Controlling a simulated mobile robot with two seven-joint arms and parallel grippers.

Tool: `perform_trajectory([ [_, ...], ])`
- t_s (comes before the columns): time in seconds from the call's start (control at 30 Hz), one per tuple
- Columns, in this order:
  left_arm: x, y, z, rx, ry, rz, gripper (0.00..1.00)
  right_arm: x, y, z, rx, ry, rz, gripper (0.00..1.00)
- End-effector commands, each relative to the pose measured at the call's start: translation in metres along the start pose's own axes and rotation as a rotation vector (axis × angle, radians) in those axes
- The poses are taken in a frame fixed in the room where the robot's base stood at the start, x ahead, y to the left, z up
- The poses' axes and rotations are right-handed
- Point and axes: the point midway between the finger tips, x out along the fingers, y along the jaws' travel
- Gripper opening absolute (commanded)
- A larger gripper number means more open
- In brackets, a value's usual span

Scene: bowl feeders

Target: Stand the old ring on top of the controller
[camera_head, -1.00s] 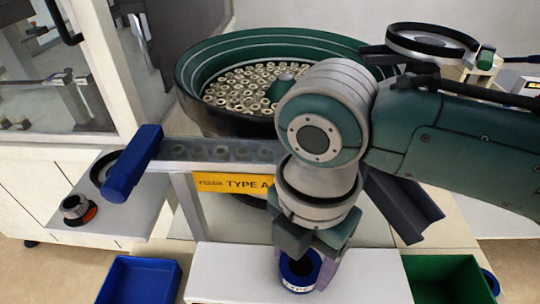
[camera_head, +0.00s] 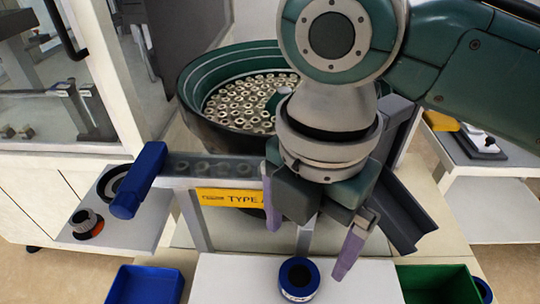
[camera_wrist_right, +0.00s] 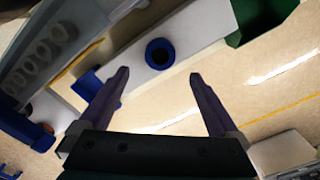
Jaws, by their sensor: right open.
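A blue ring with a dark hole and a pale label (camera_head: 286,280) stands upright on a white flat top (camera_head: 235,282), which I take to be the controller. It also shows in the right wrist view (camera_wrist_right: 149,62), resting on the white surface. My right gripper (camera_head: 308,248) is open and empty, with its purple fingers spread above and behind the ring, clear of it. The open fingers also show in the right wrist view (camera_wrist_right: 158,84). My left gripper is not in view.
A green bowl feeder (camera_head: 190,84) full of small rings stands behind, with a chute marked TYPE A (camera_head: 240,198). A blue bin (camera_head: 144,284) is at front left and a green bin (camera_head: 440,282) at front right.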

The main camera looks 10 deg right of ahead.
Motion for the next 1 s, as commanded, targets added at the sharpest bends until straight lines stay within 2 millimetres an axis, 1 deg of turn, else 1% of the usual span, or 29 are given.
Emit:
perform_trajectory([
  [0.03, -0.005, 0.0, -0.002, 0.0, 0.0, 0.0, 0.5, -0.013, 0.0, 0.001, -0.002, -0.002, 0.003, 0.97],
  [0.1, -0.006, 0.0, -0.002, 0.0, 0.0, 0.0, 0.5, -0.023, 0.001, 0.0, 0.0, -0.001, 0.002, 0.97],
  [0.23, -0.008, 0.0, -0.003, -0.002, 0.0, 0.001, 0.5, -0.035, 0.0, 0.0, 0.0, -0.001, 0.001, 0.97],
  [0.33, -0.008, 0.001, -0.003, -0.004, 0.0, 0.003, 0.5, -0.039, 0.0, 0.0, 0.0, 0.0, 0.0, 0.97],
  [0.43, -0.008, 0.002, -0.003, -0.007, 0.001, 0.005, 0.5, -0.038, -0.001, -0.003, 0.014, 0.008, 0.006, 0.97],
  [0.47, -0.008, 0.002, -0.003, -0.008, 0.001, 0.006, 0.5, -0.036, -0.001, -0.006, 0.028, 0.016, 0.013, 0.97],
  [0.57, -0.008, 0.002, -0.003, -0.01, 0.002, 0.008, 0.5, -0.029, -0.004, -0.025, 0.147, 0.072, 0.057, 0.97],
  [0.6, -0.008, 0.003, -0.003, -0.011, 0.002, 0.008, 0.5, -0.026, -0.005, -0.035, 0.23, 0.106, 0.085, 0.97],
  [0.67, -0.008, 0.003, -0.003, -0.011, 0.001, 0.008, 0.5, -0.022, -0.01, -0.049, 0.398, 0.164, 0.128, 0.97],
  [0.7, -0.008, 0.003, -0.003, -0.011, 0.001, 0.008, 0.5, -0.02, -0.014, -0.054, 0.532, 0.202, 0.155, 0.97],
  [0.77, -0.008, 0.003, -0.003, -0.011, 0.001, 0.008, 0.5, -0.018, -0.023, -0.058, 0.758, 0.253, 0.19, 0.97],
  [0.8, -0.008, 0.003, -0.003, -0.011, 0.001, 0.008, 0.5, -0.016, -0.031, -0.057, 0.914, 0.276, 0.209, 0.97],
  [0.87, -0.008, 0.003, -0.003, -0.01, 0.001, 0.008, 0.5, -0.013, -0.048, -0.05, 1.147, 0.294, 0.23, 0.97],
  [0.9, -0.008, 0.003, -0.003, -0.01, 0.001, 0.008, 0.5, -0.011, -0.06, -0.043, 1.296, 0.296, 0.241, 0.97],
  [0.97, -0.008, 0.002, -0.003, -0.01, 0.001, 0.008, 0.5, -0.009, -0.082, -0.031, 1.499, 0.282, 0.259, 0.97],
  [1.0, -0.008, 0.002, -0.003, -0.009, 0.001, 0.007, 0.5, -0.008, -0.096, -0.024, 1.617, 0.265, 0.271, 0.97],
])
